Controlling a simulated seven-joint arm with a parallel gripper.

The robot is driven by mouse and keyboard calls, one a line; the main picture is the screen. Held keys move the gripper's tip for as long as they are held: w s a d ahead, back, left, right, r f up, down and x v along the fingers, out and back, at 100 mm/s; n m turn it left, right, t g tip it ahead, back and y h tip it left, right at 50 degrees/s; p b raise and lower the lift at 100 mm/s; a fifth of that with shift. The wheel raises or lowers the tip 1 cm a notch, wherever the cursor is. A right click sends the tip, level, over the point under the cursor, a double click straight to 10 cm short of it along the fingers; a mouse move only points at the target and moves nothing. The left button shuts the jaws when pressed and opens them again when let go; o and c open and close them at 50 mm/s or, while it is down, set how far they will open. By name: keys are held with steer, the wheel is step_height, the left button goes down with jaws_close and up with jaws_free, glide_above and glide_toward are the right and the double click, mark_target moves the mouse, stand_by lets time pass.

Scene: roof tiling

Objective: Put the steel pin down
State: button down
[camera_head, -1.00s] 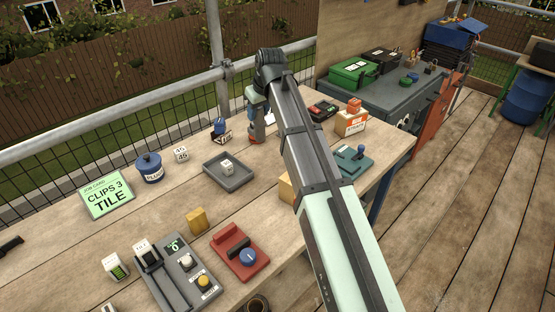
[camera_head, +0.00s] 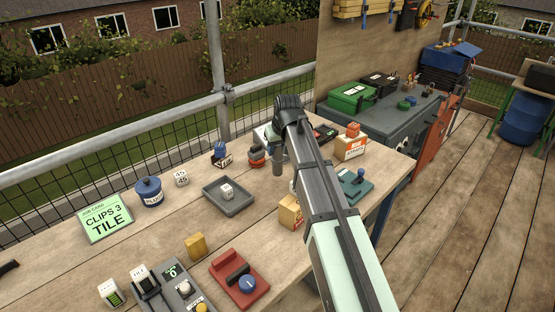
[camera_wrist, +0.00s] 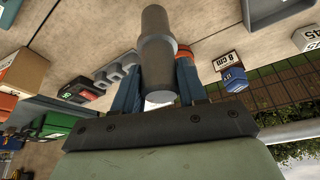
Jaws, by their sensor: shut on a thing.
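The steel pin (camera_wrist: 157,60) is a grey stepped cylinder, thicker in its middle. In the wrist view it stands between the two blue fingers of my gripper (camera_wrist: 157,85), which is shut on it. In the head view the pin (camera_head: 278,165) hangs roughly upright below my wrist, over the back part of the bench. I cannot tell whether its lower end touches the bench. The arm hides most of the fingers in the head view.
An orange and dark round object (camera_head: 257,153) stands just left of the pin. A grey tray (camera_head: 242,208) with a white cube lies to the front left. A small box (camera_head: 290,212) and a teal fixture (camera_head: 355,188) are to the right. Bare bench lies between tray and box.

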mark_target(277, 158)
steer(key=shift+f, duration=2.05)
steer(key=shift+f, duration=0.1)
steer(key=c, duration=0.6)
jaws_free()
steer(key=v, duration=1.2)
